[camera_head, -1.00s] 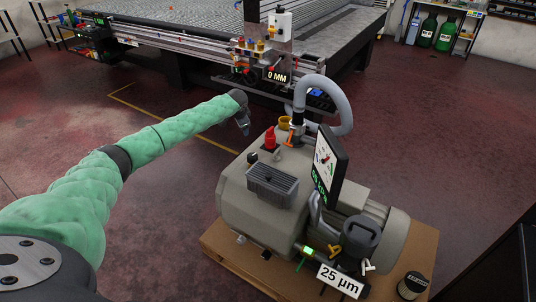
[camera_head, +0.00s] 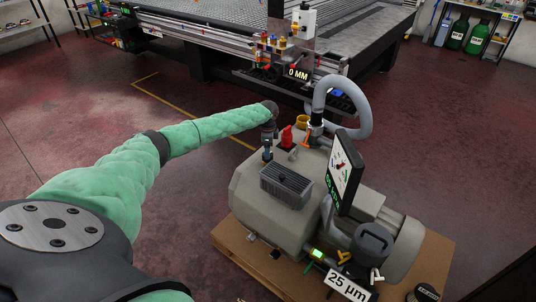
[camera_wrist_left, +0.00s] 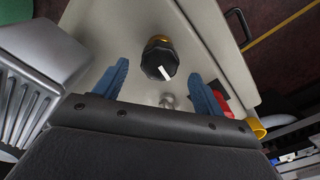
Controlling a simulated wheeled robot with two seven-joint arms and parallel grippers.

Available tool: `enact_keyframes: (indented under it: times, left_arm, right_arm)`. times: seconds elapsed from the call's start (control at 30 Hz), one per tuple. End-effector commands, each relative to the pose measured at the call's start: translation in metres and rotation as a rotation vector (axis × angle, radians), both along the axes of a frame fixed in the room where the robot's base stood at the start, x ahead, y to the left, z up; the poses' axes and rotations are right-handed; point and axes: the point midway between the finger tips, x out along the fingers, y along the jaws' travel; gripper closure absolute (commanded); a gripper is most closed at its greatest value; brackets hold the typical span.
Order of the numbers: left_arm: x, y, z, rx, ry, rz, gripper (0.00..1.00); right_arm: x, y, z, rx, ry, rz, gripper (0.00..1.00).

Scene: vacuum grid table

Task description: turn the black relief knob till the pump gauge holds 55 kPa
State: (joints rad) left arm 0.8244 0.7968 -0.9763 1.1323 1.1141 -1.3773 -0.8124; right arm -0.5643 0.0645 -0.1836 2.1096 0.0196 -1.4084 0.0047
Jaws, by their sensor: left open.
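The black relief knob (camera_wrist_left: 160,63) has a white pointer line and a brass collar, and stands on the pump's beige casing. My left gripper (camera_wrist_left: 158,72) is open, its blue fingers on either side of the knob in the wrist view, apart from it. In the head view my left gripper (camera_head: 267,153) points down over the pump (camera_head: 250,205) and hides the knob. The pump gauge (camera_head: 343,170) is a tilted black-framed panel with a white dial, a needle and green digits, too small and slanted to read. My right gripper is not in view.
A red part (camera_head: 287,136) stands close beside the left gripper. A finned grey box (camera_head: 286,186) sits in front of it. A grey hose (camera_head: 345,90) arches behind the gauge. The grid table (camera_head: 225,40) is at the back; open floor lies right.

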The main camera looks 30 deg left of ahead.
Motion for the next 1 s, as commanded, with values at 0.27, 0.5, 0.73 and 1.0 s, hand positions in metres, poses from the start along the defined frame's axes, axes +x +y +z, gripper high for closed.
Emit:
enact_keyframes:
  times: [0.27,0.5,0.73,1.0]
  left_arm:
    - [0.0,0.0,-0.033,0.0,0.0,0.001,0.3]
    - [0.0,0.001,-0.043,0.001,0.0,0.001,0.3]
    - [0.0,0.001,-0.043,0.001,-0.001,0.001,0.4]
    - [0.0,0.0,-0.042,0.001,-0.001,0.002,0.74]
  right_arm:
    - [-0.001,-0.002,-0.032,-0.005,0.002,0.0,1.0]
    - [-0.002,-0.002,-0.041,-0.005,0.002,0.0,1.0]
    - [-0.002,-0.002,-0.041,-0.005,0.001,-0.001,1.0]
    - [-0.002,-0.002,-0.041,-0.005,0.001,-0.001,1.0]
